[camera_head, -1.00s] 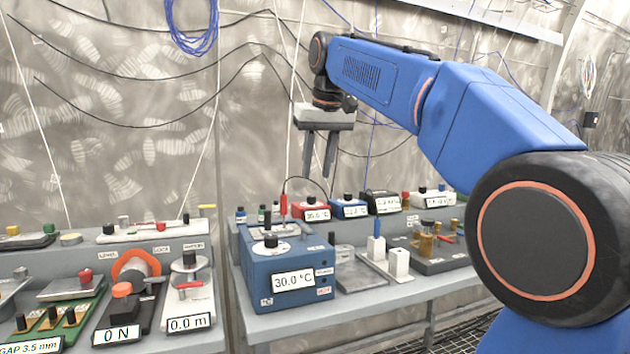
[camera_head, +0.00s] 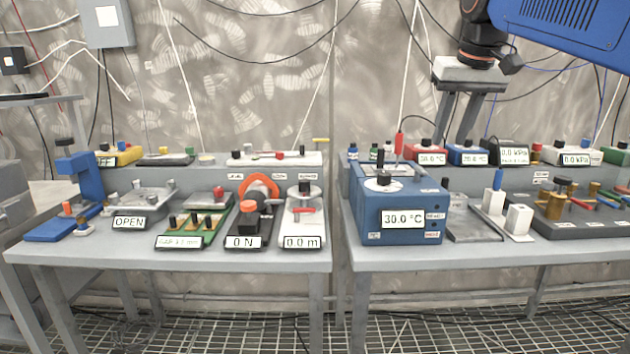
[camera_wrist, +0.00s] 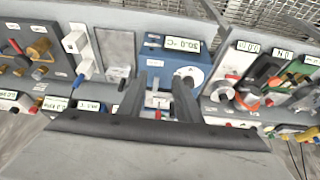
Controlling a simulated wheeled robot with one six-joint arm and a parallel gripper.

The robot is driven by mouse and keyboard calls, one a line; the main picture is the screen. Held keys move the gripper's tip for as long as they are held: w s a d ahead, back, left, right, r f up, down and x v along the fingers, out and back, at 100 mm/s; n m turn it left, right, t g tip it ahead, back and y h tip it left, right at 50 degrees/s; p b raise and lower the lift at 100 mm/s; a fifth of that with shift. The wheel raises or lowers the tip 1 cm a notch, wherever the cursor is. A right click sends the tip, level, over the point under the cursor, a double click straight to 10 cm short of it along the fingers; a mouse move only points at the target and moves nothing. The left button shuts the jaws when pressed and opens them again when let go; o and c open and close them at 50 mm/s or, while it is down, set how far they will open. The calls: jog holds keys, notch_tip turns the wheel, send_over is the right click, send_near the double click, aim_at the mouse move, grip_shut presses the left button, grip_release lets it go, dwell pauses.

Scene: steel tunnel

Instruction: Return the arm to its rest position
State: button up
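My gripper (camera_head: 455,132) hangs at the upper right of the head view, its two fingers pointing down with a clear gap and nothing between them. It is in front of the wall, above the level of the instruments on the benches. My blue arm (camera_head: 570,22) reaches in from the upper right corner, and most of it is out of frame. In the wrist view the two fingers of my gripper (camera_wrist: 158,92) stand apart, with part of the blue 30.0 °C box (camera_wrist: 170,58) seen beyond them.
The right bench (camera_head: 400,258) carries the blue 30.0 °C box (camera_head: 400,217), white blocks (camera_head: 518,220) and small meters. The left bench (camera_head: 180,256) holds several instruments and a blue stand (camera_head: 80,180). A wall box (camera_head: 107,22) and hanging cables line the wall. Grating floor lies below.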

jog(key=s+f, duration=0.8)
jog(key=f, duration=0.4)
jog(key=s+f, duration=0.9)
jog(key=f, duration=0.3)
jog(key=s+f, duration=0.8)
jog(key=f, duration=0.4)
jog(key=shift+s+a, duration=0.2)
jog(key=shift+s, duration=0.1)
